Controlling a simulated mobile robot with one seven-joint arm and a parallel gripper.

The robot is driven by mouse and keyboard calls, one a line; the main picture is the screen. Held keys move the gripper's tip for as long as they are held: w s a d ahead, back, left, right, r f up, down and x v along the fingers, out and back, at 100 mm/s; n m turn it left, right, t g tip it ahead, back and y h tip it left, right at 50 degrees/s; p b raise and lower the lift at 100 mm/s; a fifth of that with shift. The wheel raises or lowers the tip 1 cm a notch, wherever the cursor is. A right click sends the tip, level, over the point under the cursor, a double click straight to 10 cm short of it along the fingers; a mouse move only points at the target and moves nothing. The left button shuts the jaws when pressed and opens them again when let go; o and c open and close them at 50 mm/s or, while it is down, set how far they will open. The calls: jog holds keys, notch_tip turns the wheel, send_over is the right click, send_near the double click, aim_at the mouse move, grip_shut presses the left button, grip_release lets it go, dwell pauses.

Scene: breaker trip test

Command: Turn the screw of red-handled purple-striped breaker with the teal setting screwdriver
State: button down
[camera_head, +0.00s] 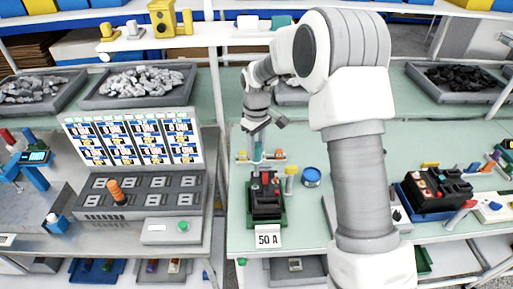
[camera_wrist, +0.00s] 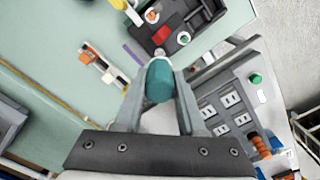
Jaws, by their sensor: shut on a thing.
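A black breaker (camera_head: 266,197) with a red handle sits on a green base at the front of the right-hand table, behind a "50 A" card (camera_head: 268,237). In the wrist view the breaker (camera_wrist: 178,30) is at the top, with its red handle (camera_wrist: 161,35) on the near side. I cannot make out a purple stripe on its body. My gripper (camera_head: 260,126) is above and behind the breaker, shut on the teal screwdriver (camera_head: 257,150). In the wrist view the teal handle (camera_wrist: 159,80) is between both fingers. The screwdriver's tip and the breaker's screw are hidden or too small to tell.
A small rack with orange and white parts (camera_wrist: 103,65) lies behind the breaker. A blue round container (camera_head: 311,176) stands right of it. Another black breaker on a blue base (camera_head: 437,190) is farther right. A grey panel with an orange-handled tool (camera_head: 117,190) stands on the left bench.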

jog(key=shift+f+b, duration=0.3)
jog(key=shift+f, duration=0.15)
jog(key=shift+m, duration=1)
jog(key=shift+m, duration=1)
jog(key=shift+m+b, duration=0.3)
jog(key=shift+m, duration=0.7)
